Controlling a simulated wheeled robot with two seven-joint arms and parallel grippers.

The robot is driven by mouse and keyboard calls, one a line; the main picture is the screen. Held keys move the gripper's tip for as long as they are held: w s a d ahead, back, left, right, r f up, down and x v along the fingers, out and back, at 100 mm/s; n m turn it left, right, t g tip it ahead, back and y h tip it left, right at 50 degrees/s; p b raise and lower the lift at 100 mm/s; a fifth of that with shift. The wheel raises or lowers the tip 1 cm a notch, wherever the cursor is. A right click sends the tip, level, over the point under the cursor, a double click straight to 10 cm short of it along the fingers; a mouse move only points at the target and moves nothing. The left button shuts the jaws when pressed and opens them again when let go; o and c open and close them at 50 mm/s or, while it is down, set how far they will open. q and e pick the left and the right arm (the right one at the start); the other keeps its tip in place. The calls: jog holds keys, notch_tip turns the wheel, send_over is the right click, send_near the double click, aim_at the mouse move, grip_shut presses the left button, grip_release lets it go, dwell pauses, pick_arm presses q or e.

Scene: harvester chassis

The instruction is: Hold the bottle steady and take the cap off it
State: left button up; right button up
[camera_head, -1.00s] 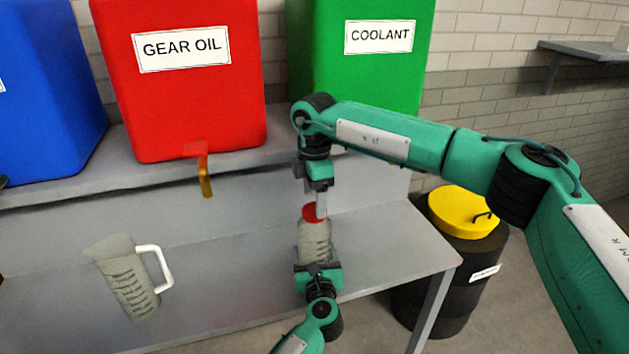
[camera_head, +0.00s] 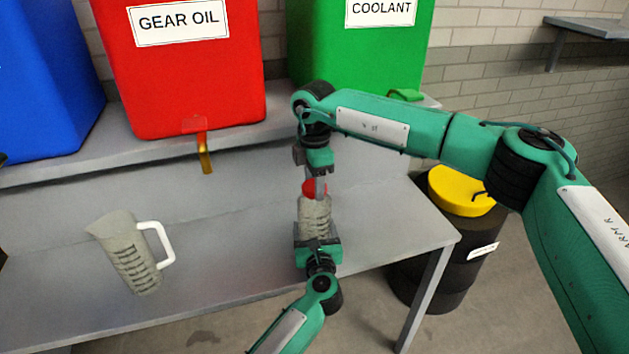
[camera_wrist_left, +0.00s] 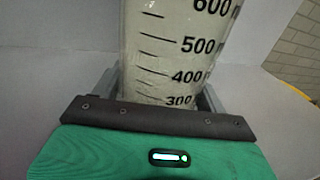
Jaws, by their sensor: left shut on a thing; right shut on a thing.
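The bottle (camera_head: 315,217) is a translucent grey-beige container with dark markings, standing upright near the front right of the bench. My left gripper (camera_head: 317,240) is shut around its lower body from the front. In the left wrist view the bottle (camera_wrist_left: 175,50) fills the middle, with volume marks from 300 to 600 showing, between the fingers of the left gripper (camera_wrist_left: 160,100). The red cap (camera_head: 308,188) is at the bottle's top. My right gripper (camera_head: 319,187) points down from above and is shut on the cap, partly covering it. I cannot tell whether the cap is loose from the neck.
A measuring jug (camera_head: 125,252) with a white handle stands on the bench (camera_head: 215,235) to the left. Red (camera_head: 185,85), green (camera_head: 350,60) and blue (camera_head: 45,90) tanks stand on the shelf behind. A black drum (camera_head: 440,260) with a yellow lid is beyond the bench's right end.

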jog(key=n, duration=0.5)
jog(key=shift+n, duration=0.3)
jog(key=n, duration=0.4)
jog(key=shift+n, duration=0.3)
jog(key=n, duration=0.4)
jog(key=shift+n, duration=0.4)
jog(key=n, duration=1.2)
jog(key=shift+r, duration=0.1)
jog(key=n, duration=0.9)
jog(key=shift+n, duration=0.4)
jog(key=n, duration=0.6)
